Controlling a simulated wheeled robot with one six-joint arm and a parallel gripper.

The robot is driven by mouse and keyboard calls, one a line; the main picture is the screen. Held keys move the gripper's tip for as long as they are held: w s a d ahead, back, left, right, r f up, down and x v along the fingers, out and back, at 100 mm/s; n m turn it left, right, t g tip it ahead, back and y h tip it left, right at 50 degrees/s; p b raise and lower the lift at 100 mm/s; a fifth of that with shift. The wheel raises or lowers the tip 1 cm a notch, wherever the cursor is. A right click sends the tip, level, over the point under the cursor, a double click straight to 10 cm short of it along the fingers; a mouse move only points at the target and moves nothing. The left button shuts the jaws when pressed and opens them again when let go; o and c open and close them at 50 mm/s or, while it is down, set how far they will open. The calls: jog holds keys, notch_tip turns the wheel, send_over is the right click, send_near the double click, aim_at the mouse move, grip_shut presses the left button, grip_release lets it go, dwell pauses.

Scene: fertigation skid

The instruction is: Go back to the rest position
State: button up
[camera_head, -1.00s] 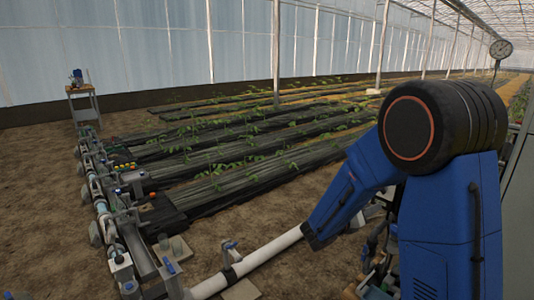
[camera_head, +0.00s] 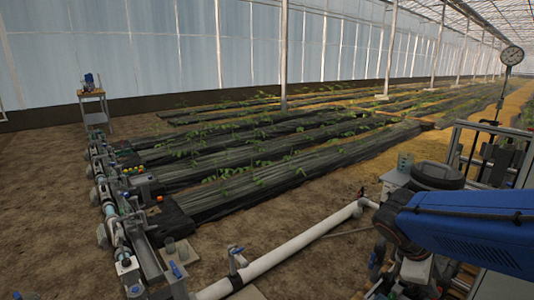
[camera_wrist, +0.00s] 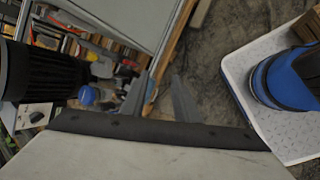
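In the wrist view my gripper (camera_wrist: 160,95) shows as two grey fingers standing apart, with nothing between them but background. The fingers are over a wooden edge and dark floor seen further off. In the head view my blue arm lies low at the right, stretched across the right edge, and my gripper cannot be made out there.
A white pipe (camera_head: 290,248) runs along the front, beside the planted rows (camera_head: 270,165). A gauge (camera_head: 511,55) stands on a post above a metal frame at the right. A small stand (camera_head: 94,108) is far left. The wrist view shows cluttered items, including a blue-capped object (camera_wrist: 88,96).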

jog(key=s+a+r+m+t+y, duration=0.2)
jog(key=s+a+m+y, duration=0.5)
jog(key=a, duration=0.4)
jog(key=s+m+t, duration=0.1)
jog(key=m, duration=0.1)
jog(key=shift+a+m+t, duration=0.4)
